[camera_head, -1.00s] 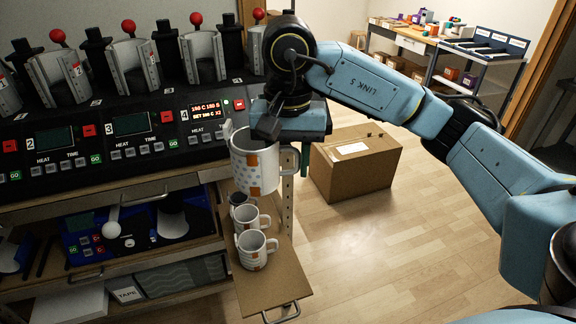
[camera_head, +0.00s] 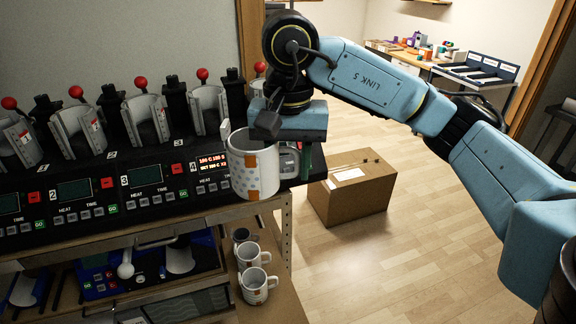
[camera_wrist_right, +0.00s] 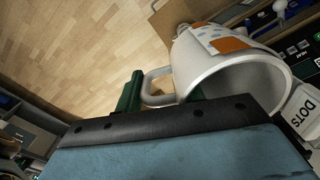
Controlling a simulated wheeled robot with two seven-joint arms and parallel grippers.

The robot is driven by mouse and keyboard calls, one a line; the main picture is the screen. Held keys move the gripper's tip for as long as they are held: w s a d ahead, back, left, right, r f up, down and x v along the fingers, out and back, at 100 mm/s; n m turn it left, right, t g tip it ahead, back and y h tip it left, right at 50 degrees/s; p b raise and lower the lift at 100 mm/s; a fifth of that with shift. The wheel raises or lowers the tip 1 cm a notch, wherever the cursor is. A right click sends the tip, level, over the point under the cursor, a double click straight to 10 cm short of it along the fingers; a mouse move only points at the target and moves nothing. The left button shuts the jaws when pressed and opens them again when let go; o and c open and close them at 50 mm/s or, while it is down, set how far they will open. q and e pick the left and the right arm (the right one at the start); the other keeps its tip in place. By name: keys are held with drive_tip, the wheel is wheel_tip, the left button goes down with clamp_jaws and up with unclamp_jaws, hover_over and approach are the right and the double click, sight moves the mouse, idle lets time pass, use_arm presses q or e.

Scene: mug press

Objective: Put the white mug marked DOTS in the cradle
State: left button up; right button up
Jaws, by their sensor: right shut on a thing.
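A white mug (camera_head: 252,168) with grey-blue dots and orange patches hangs upright from my right gripper (camera_head: 292,146) in the head view. The right wrist view shows the mug (camera_wrist_right: 222,72) with its handle (camera_wrist_right: 158,86) between the green fingers of the right gripper (camera_wrist_right: 163,96), which is shut on it. A white surface reading DOTS (camera_wrist_right: 302,112) shows beside the mug's rim; I cannot tell what it belongs to. White curved cradles stand on the press: one at station 4 (camera_head: 208,108), one at station 3 (camera_head: 146,118), others further left. My left gripper is not in view.
The mug overlaps the right end of the control panel (camera_head: 130,186) in the picture. More mugs (camera_head: 254,285) stand on the pull-out board below. Red-knobbed levers (camera_head: 141,82) rise behind the cradles. A cardboard box (camera_head: 350,190) sits on the open floor at right.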

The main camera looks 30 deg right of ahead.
wheel_tip(320, 180, up, 7)
drive_tip(key=p, duration=0.5)
drive_tip(key=shift+s, duration=0.1)
drive_tip(key=shift+r+b, duration=0.35)
drive_tip(key=shift+r, duration=0.7)
